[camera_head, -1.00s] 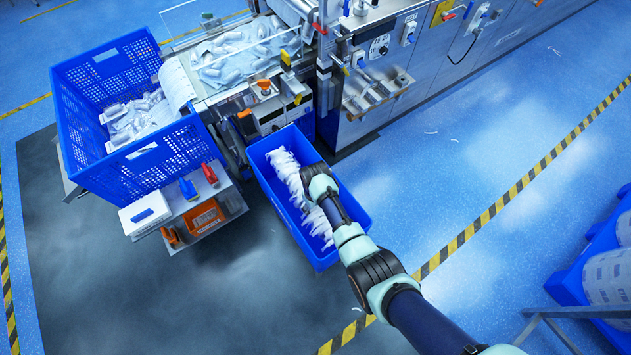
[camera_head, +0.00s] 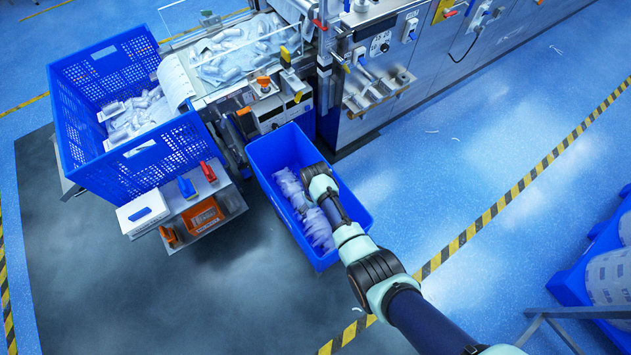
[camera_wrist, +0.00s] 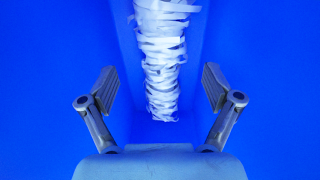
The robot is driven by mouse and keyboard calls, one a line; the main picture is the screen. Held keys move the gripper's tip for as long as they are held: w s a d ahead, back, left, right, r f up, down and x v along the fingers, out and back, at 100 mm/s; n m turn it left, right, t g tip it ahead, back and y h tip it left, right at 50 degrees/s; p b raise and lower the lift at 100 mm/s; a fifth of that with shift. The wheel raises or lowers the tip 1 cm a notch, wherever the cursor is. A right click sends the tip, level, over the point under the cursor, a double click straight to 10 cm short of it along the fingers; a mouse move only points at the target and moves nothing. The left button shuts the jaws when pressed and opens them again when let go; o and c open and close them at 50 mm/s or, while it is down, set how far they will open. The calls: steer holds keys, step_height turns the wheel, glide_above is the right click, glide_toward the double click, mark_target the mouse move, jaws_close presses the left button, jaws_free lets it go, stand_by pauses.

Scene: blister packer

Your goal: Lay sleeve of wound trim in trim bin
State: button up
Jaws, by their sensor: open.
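The trim bin (camera_head: 288,143) is a blue open-topped box on the floor in front of the machine. The sleeve of wound trim (camera_head: 319,230), a long bundle of white wound strips, lies low inside it along the bin's length. In the wrist view the sleeve (camera_wrist: 162,55) shows beyond my fingers, apart from them, with blue bin surfaces (camera_wrist: 50,70) all around. My gripper (camera_wrist: 160,88) is open and empty, its two fingers spread wide on either side of the sleeve's line. In the head view my arm hides the gripper and the middle of the sleeve.
A blue perforated crate (camera_head: 100,75) with clear plastic waste stands at the left. A small shelf (camera_head: 225,203) with an orange box (camera_head: 203,214) is beside the trim bin. The machine (camera_head: 350,130) stands behind. The floor at the right is mostly clear up to the striped line.

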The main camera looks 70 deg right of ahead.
step_height(320, 180, up, 12)
stand_by(0.3)
stand_by(0.3)
steer(key=w+a+r+n+t+h, duration=0.35)
steer(key=w+a+r+t, duration=0.25)
steer(key=w+a+r, duration=1)
steer(key=s+a+r+n+t+y, duration=0.1)
steer(key=a+r+n+t+y, duration=0.15)
steer(key=a+r, duration=0.6)
steer(key=s+a+r+n+t+y, duration=0.15)
steer(key=a+r+t, duration=0.3)
steer(key=a, duration=0.75)
step_height(320, 180, up, 38)
steer(key=p, duration=3.8)
steer(key=shift+d+r, duration=0.2)
